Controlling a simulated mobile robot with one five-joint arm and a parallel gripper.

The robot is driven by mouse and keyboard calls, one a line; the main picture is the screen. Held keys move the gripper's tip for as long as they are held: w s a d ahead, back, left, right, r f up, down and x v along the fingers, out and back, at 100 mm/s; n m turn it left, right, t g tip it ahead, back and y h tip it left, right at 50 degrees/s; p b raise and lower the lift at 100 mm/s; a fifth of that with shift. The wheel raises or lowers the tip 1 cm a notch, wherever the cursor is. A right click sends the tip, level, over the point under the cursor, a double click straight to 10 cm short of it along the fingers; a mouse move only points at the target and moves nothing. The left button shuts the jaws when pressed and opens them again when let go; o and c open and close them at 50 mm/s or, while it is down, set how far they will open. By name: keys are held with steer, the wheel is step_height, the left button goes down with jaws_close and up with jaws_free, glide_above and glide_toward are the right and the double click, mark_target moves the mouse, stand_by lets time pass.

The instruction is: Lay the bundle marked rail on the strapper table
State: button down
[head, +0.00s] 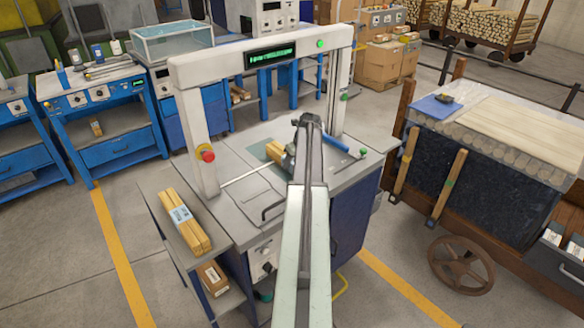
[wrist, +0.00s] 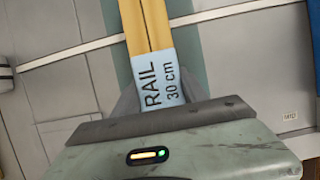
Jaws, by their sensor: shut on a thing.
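The bundle marked rail (wrist: 148,28) is a set of pale wooden sticks with a light blue band reading "RAIL 30 cm". My gripper (wrist: 158,98) is shut on it at the band. In the head view the held bundle (head: 274,151) shows just left of my gripper (head: 289,160), over the grey strapper table (head: 232,150), within the arch. A grey-green strip (head: 256,151) on the table lies under the bundle. I cannot tell whether the bundle touches the table. My arm hides part of the table and of the bundle.
The strapper's arch (head: 190,125) spans the table, with a red button on its left post. A blue cylinder (head: 335,143) lies right of my gripper. Another labelled bundle (head: 190,226) lies on the left side shelf (head: 160,190). A wheeled cart (head: 490,150) stands right.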

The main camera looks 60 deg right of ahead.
steer(key=shift+f, duration=0.1)
steer(key=c, duration=0.6)
jaws_free()
steer(key=p+v, duration=0.3)
steer(key=v, duration=0.1)
steer(key=p+v, duration=0.7)
steer(key=shift+w+r+p, duration=0.15)
steer(key=shift+r+p, duration=0.2)
steer(key=shift+r, duration=0.15)
steer(key=shift+s+a+r+p, duration=0.1)
steer(key=shift+s+r+p, duration=0.2)
steer(key=shift+f, duration=0.1)
